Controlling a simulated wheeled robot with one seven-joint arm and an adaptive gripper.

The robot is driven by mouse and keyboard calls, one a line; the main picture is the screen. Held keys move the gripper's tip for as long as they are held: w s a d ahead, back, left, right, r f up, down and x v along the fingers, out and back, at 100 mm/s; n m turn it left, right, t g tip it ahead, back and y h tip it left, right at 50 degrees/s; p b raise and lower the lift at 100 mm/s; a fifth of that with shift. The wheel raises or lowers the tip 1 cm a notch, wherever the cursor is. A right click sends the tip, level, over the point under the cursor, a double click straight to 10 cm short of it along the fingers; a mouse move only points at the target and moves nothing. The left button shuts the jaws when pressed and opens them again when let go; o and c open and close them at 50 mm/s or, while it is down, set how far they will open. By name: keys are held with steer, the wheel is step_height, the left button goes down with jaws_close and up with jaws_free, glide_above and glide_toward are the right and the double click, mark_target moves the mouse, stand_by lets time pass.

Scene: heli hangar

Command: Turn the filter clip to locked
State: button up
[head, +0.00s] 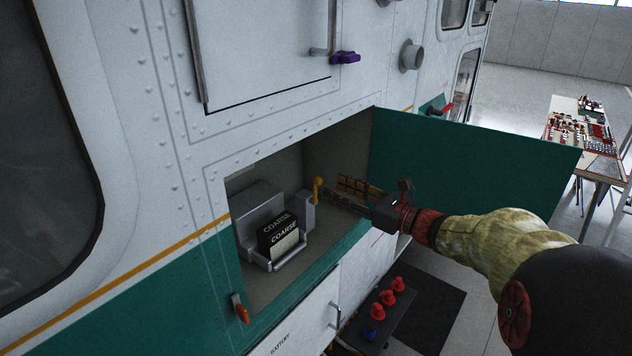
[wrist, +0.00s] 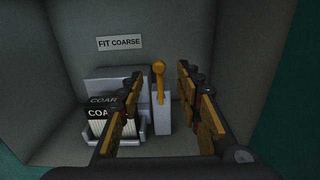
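The filter clip is a yellow lever (head: 318,187) with a round knob, standing upright on a grey post at the right of the filter housing. It also shows in the wrist view (wrist: 159,82), between my fingers in the picture. A black filter marked COARSE (head: 277,236) sits in the grey housing, left of the lever; my left finger partly covers it in the wrist view (wrist: 98,113). My gripper (head: 342,190) is inside the bay mouth, right of the lever. Its fingers (wrist: 160,78) are apart and empty, pointing toward the lever; contact is not visible.
The open green door (head: 470,165) stands close behind my arm on the right. The bay's lower edge lies below my gripper. A FIT COARSE label (wrist: 119,43) is on the back wall. Red and blue knobs (head: 385,298) stand below; a loaded table (head: 585,135) is far right.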

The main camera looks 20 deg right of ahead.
mark_target(321, 182)
steer(key=x, duration=0.6)
steer(key=shift+w+a+p, duration=0.2)
steer(key=shift+p, duration=0.2)
steer(key=shift+c, duration=0.9)
jaws_close()
